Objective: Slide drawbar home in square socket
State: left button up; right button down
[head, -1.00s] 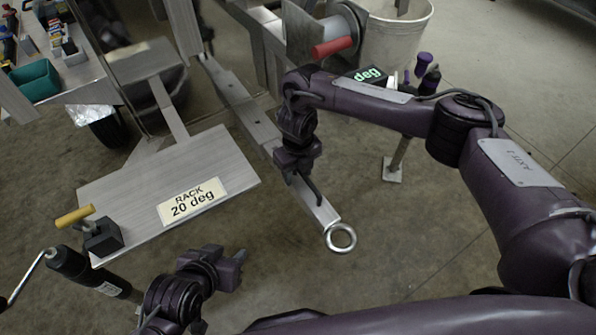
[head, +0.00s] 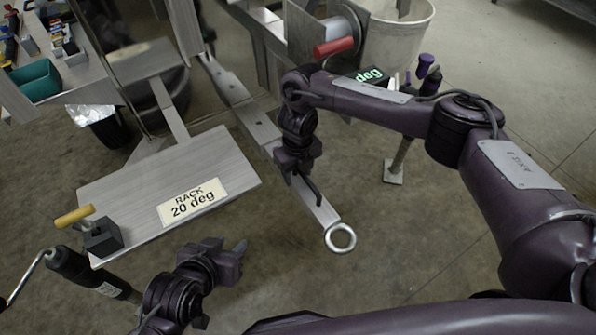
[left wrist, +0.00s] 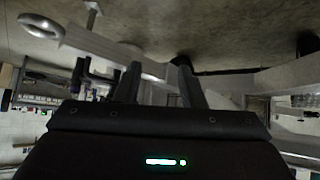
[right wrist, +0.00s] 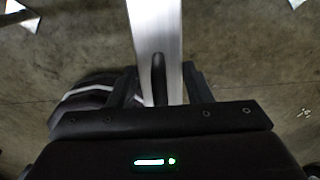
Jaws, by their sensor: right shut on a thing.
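The drawbar is a bare aluminium bar (head: 322,210) with a round steel ring (head: 340,238) at its near end. My right gripper (head: 303,180) is shut on it a short way behind the ring. The bar runs between the fingers in the right wrist view (right wrist: 155,30). Beyond the gripper, a grey tube with holes (head: 234,92) runs in line with the bar toward the trailer. The socket mouth and how deep the bar sits are hidden by my right gripper. My left gripper (head: 240,255) is open and empty, apart from the bar, which also shows in the left wrist view (left wrist: 105,45).
A red-handled winch (head: 333,46), a white bucket (head: 400,40) and a jack stand (head: 396,170) stand behind and right. The floor right of the ring is clear.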

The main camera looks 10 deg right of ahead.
pick_arm(q)
jog(key=shift+w+d+r+t+h+b, duration=0.2)
jog(key=shift+w+r+t, duration=0.25)
jog(key=shift+w+r, duration=0.25)
jog(key=shift+w+d+r+t+h+b, duration=0.2)
jog(key=shift+w+r+t, duration=0.3)
jog(key=shift+r, duration=0.35)
jog(key=shift+w+d+r+t+h+b, duration=0.1)
jog(key=shift+w+d+r+t+h, duration=0.1)
jog(key=shift+w+r+t, duration=0.45)
pick_arm(e)
jog(key=shift+w+r, duration=0.2)
jog(key=shift+w, duration=0.5)
pick_arm(q)
jog(key=shift+r, duration=0.25)
pick_arm(e)
jog(key=shift+a, duration=0.1)
